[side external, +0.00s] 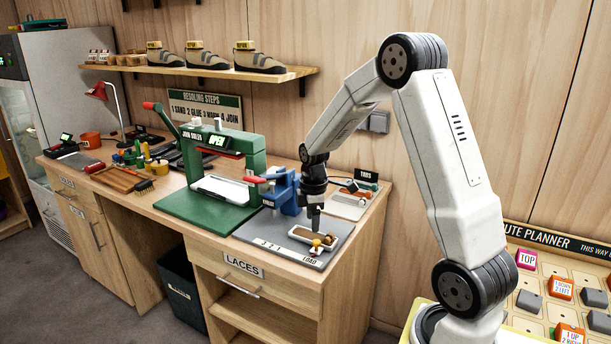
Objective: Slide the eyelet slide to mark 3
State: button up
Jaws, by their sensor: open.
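The eyelet slide (303,233) is a pale tray with a brown piece in it. It sits on the grey base plate (262,233) of the blue eyelet press (285,192), toward the right end near the word LOAD. The marks 3, 2 and 1 run from left to right along the plate's front strip (273,247), left of LOAD. My gripper (316,229) points down, open, just above the knob. I cannot tell whether its fingers are around the knob or touch it.
The blue press and its red-tipped lever (258,179) stand close left of my gripper. The green sole press (212,165) is further left. A tray of tabs (349,203) lies behind. The bench's front edge is close to the plate.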

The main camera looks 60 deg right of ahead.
aim_at(316, 241)
jog(key=shift+d+f+n, duration=0.15)
jog(key=shift+d+n, duration=0.25)
jog(key=shift+d, duration=0.75)
jog(key=shift+f, duration=3.9)
grip_shut()
